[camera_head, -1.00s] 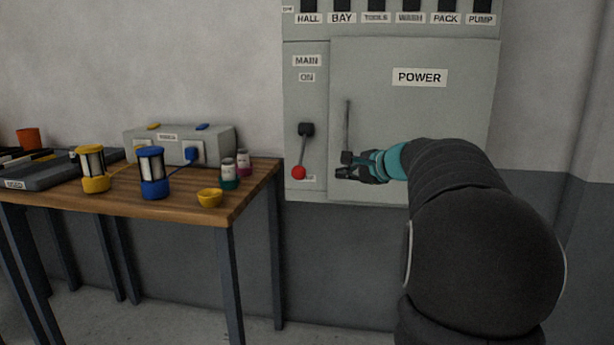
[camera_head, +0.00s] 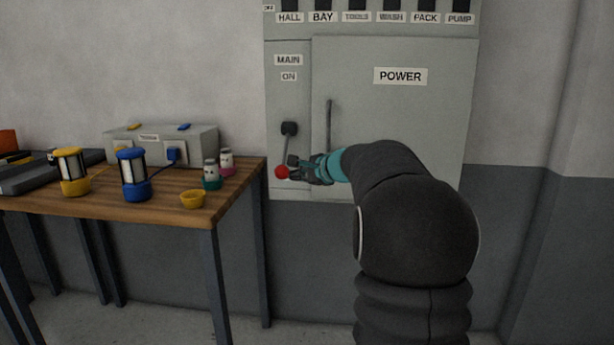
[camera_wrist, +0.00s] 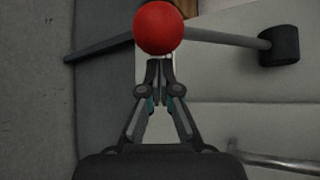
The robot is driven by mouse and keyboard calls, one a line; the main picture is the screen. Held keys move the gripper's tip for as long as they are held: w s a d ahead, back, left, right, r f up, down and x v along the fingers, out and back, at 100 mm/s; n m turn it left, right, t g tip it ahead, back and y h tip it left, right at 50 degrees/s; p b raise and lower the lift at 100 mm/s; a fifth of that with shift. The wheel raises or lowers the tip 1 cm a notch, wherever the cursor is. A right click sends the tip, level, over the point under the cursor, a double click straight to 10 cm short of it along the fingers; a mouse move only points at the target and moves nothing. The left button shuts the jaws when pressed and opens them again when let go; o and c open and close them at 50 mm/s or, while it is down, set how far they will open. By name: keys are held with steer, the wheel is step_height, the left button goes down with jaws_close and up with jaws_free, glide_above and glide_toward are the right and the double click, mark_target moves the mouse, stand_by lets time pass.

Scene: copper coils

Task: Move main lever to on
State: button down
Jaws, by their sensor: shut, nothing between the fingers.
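The main lever has a red ball knob (camera_head: 282,172) on a thin grey rod hanging down from a black pivot (camera_head: 290,128), under the MAIN and ON labels (camera_head: 288,76) of the grey panel. In the wrist view the red ball (camera_wrist: 158,27) is just ahead of the fingertips, with the rod running right to the black pivot (camera_wrist: 279,46). My gripper (camera_head: 294,168) is shut and empty, right beside the knob. In the wrist view its fingertips (camera_wrist: 158,66) are together just short of the ball; I cannot tell whether they touch. The label under the knob is hidden.
The POWER door (camera_head: 400,76) has a vertical handle (camera_head: 329,128) right of the lever. The wall below the panel is clear.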

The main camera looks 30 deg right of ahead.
steer(key=shift+s+a+r, duration=0.25)
steer(key=shift+s+a, duration=0.05)
steer(key=shift+a, duration=0.25)
steer(key=shift+r, duration=0.1)
